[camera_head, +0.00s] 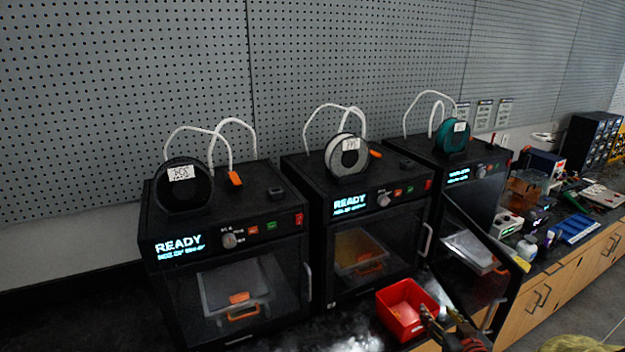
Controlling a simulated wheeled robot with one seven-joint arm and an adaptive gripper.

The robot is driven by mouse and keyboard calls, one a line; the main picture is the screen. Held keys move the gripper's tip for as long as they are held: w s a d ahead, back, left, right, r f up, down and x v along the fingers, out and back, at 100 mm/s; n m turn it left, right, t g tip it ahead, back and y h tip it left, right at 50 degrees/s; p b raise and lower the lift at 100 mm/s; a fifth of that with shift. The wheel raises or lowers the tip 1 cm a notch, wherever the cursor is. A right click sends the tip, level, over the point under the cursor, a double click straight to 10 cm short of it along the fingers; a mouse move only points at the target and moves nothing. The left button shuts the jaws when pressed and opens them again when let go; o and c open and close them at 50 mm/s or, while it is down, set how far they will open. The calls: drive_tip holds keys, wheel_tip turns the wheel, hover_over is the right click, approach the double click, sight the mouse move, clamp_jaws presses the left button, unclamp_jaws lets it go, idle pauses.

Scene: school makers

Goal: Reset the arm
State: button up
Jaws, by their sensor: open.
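My gripper (444,318) shows at the bottom edge, right of centre. Its two fingertips point up and are apart, with nothing seen between them. It is just right of a red open bin (402,309) and in front of the printers. The rest of my arm is mostly out of frame.
Three black 3D printers stand in a row: left (275,240), middle (377,213) and right (480,165). The left and middle doors look shut; the right printer's door (474,265) stands open toward me. Several tools and boxes, including a blue tray (574,229), crowd the bench at right.

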drive_tip(key=s+d+f+m+g+h, duration=0.1)
drive_tip(key=s+d+f+g, duration=0.1)
drive_tip(key=s+f+g, duration=0.3)
drive_tip(key=s+d+f+m+g+h, duration=0.1)
drive_tip(key=s+d+m+g+h, duration=0.15)
drive_tip(key=s, duration=0.45)
drive_tip(key=s+a+r+n+y, duration=0.2)
drive_tip(key=s+a+r, duration=0.4)
drive_tip(key=a+r, duration=0.3)
drive_tip(key=s+a+r+n+y, duration=0.2)
drive_tip(key=s+a+r, duration=0.4)
drive_tip(key=a+r, duration=0.4)
drive_tip(key=a, duration=0.5)
drive_tip(key=shift+s+r+g, duration=0.2)
drive_tip(key=shift+g, duration=0.15)
